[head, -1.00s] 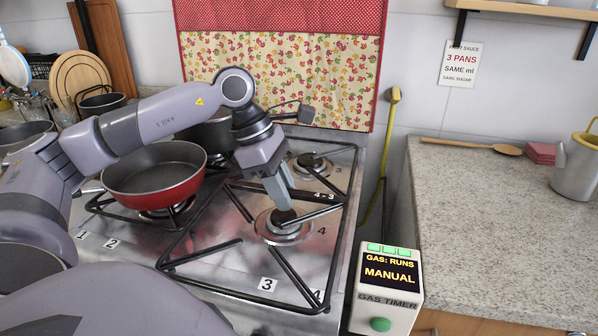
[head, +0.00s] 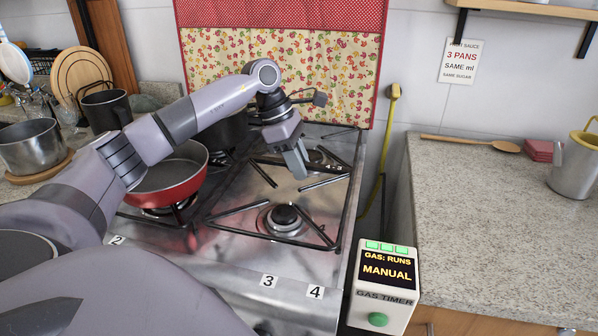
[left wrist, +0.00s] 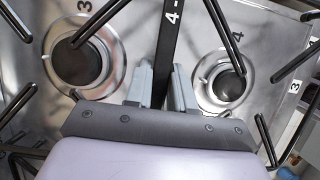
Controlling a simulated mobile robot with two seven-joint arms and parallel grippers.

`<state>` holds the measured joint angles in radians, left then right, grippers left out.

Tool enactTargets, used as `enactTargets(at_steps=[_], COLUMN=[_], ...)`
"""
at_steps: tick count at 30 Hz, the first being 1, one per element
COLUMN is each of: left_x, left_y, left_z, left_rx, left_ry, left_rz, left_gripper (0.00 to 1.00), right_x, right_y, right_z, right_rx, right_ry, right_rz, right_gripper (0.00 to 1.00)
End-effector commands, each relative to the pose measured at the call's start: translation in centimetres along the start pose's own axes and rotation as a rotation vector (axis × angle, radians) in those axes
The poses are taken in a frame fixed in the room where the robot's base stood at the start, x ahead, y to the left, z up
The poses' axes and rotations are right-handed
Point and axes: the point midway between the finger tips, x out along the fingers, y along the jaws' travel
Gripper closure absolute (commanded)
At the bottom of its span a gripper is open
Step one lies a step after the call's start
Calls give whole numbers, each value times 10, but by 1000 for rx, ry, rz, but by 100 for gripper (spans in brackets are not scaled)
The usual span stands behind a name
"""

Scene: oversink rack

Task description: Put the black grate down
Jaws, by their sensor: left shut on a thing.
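The black grate (head: 322,183) is over the right-hand burners of the steel stove. My left gripper (head: 301,175) is shut on its middle bar. In the left wrist view, the fingers (left wrist: 160,88) sit on either side of this black bar (left wrist: 168,55), which carries a white "4-" mark. The front burner (head: 285,217) shows through the grate, and the rear burner (head: 318,157) shows partly behind the gripper. I cannot tell whether the grate touches the stove top or hangs just above it. My right gripper is not in view.
A red pan (head: 172,178) stands on the left burner, close beside the grate, with a dark pot (head: 225,132) behind. The gas timer (head: 383,287) stands at the stove's front right. The stone counter (head: 480,215) at right is mostly clear.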

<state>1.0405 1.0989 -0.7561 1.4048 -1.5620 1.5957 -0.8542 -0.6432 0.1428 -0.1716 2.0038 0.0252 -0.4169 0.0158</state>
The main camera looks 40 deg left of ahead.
Motion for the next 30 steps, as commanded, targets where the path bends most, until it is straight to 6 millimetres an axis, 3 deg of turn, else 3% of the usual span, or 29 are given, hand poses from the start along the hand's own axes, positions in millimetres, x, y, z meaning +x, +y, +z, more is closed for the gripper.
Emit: enactTargets(at_steps=[5,16,17,18,30], left_x=[20,24,24,24,18], left_y=[0,0,-1,-1,0], left_z=[-9,-10,-11,-11,-9], left_rx=[-1,-1,-1,-1,-1], left_ry=[0,-1,1,1,0], left_rz=[0,2,0,0,1], left_gripper=[100,100,67,54,51], right_x=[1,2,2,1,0], right_y=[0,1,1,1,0], right_z=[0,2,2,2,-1], right_rx=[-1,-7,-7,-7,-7], right_ry=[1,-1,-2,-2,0], right_rz=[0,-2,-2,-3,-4], right_gripper=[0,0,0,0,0])
